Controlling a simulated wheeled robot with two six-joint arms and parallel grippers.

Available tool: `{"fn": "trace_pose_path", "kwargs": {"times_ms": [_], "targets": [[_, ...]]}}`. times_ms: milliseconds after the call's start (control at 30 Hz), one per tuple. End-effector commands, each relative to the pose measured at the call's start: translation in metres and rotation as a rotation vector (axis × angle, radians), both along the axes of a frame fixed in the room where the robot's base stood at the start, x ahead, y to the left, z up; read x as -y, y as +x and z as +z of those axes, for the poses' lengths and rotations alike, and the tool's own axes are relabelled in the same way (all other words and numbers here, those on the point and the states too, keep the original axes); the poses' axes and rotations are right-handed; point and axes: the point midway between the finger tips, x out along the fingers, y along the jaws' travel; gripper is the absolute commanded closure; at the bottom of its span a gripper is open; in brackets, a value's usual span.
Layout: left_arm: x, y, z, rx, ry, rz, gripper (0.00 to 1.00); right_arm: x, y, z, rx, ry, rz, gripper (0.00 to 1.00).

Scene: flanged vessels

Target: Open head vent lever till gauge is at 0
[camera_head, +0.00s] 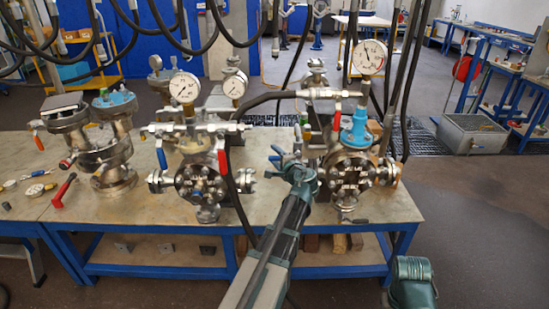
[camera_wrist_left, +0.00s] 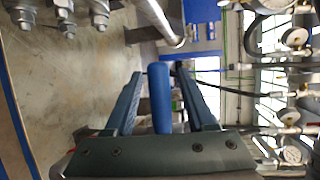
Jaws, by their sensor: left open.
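The right vessel (camera_head: 350,175) stands on the table with a white-faced gauge (camera_head: 370,57) above it. Its needle is off to one side, but the reading is too small to tell. A red lever (camera_head: 336,121) is near its blue-topped fitting (camera_head: 357,130). My left gripper (camera_head: 287,152) is at this vessel's left side. In the left wrist view a blue lever handle (camera_wrist_left: 160,95) lies between the spread fingers of my left gripper (camera_wrist_left: 160,85), with gaps visible on both sides. My right gripper is out of view.
The middle vessel (camera_head: 202,180) carries two gauges (camera_head: 184,87) and blue and red levers, close left of my arm. Another vessel (camera_head: 100,150) and a loose red-handled tool (camera_head: 63,190) are at the left. A hose (camera_head: 270,98) runs between the vessels.

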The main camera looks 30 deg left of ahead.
Motion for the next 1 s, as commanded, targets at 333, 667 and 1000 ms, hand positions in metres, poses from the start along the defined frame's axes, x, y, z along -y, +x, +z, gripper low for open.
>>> {"fn": "trace_pose_path", "kwargs": {"times_ms": [333,667,1000], "targets": [[-0.0060,0.0038,-0.0012,0.001,-0.001,0.000,0.44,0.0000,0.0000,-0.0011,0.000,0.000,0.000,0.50],[-0.0058,0.0038,-0.0012,0.001,-0.001,0.000,0.90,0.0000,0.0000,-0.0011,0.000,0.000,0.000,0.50],[-0.0055,0.0037,-0.0013,0.001,-0.001,0.000,1.00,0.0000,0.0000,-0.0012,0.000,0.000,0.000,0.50]]}}
